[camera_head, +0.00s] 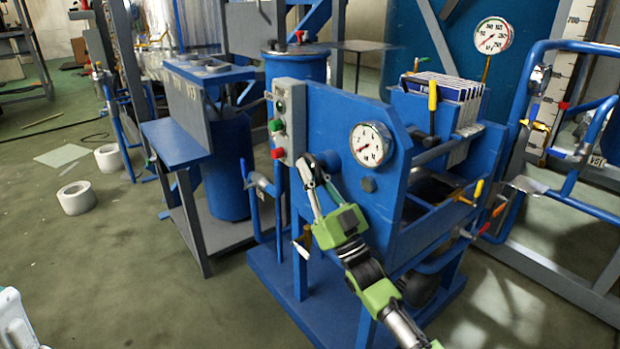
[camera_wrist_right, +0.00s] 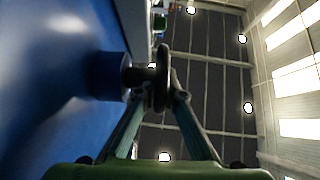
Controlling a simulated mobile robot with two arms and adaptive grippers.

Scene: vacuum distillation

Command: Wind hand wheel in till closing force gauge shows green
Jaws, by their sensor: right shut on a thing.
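The hand wheel (camera_wrist_right: 162,78) shows edge-on in the right wrist view, dark, on a short shaft from a round blue boss (camera_wrist_right: 108,76). In the head view the wheel (camera_head: 328,160) is partly hidden at the blue panel's left side. My right gripper (camera_head: 316,180) is shut on the wheel's rim; its two fingers close around it in the wrist view (camera_wrist_right: 162,98). A round white gauge (camera_head: 371,144) with a dark needle and a red mark is on the panel, right of the wheel. Its reading is too small to tell. My left gripper is not in view.
A grey button box (camera_head: 289,120) with green and red buttons stands just left of the wheel. A second gauge (camera_head: 493,35) stands on a stem behind the white-and-blue plates (camera_head: 450,98). Blue pipe rails (camera_head: 570,180) are at right. Open floor (camera_head: 130,260) lies at left.

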